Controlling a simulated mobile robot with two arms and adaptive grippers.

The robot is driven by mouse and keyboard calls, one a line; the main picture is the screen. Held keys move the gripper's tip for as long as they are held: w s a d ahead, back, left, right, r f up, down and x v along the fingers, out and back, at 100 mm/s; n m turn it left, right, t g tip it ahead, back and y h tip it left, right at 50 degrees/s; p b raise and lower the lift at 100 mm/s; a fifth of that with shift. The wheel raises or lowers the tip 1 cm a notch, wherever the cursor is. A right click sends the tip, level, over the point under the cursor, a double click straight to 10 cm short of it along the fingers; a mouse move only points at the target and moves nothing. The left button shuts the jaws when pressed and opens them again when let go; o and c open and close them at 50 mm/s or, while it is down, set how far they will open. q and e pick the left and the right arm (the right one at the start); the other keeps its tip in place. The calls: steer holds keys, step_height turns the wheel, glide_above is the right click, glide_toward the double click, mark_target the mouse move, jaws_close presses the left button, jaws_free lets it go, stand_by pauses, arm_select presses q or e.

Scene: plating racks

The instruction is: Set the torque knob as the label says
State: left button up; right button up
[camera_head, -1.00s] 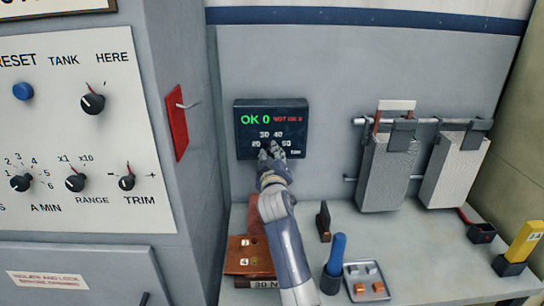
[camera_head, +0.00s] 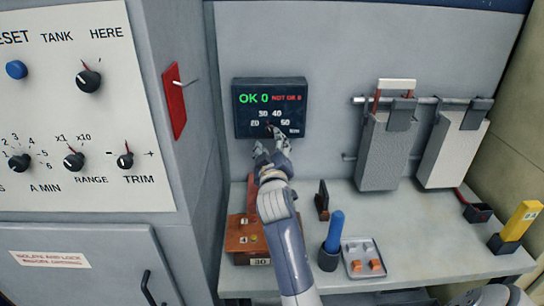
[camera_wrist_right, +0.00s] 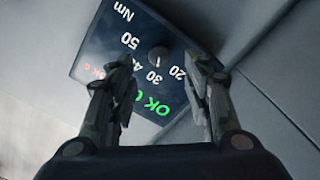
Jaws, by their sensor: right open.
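The dark torque panel (camera_head: 242,124) is on the grey back wall, with a dial marked 20, 30, 40, 50 and Nm, a green "OK 0" and red text. Its small torque knob (camera_head: 269,129) shows just above my right gripper (camera_head: 268,149); I cannot tell clearly where it points. In the wrist view the knob (camera_wrist_right: 158,56) lies beyond and between the two spread fingers of the right gripper (camera_wrist_right: 160,72), which are open and empty, apparently apart from it. A label (camera_head: 261,262) reading "30" with partly unreadable text is on the brown block below. My left gripper is not in view.
A brown block (camera_head: 237,238) with numbered tags, a blue-handled tool (camera_head: 336,230) in a holder and a small tray (camera_head: 352,250) stand on the bench (camera_head: 410,225). Grey plates (camera_head: 388,150) hang at right. A control cabinet (camera_head: 90,120) with other knobs stands at left.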

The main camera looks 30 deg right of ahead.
steer(key=v, duration=0.6)
steer(key=shift+w, duration=0.1)
stand_by(0.3)
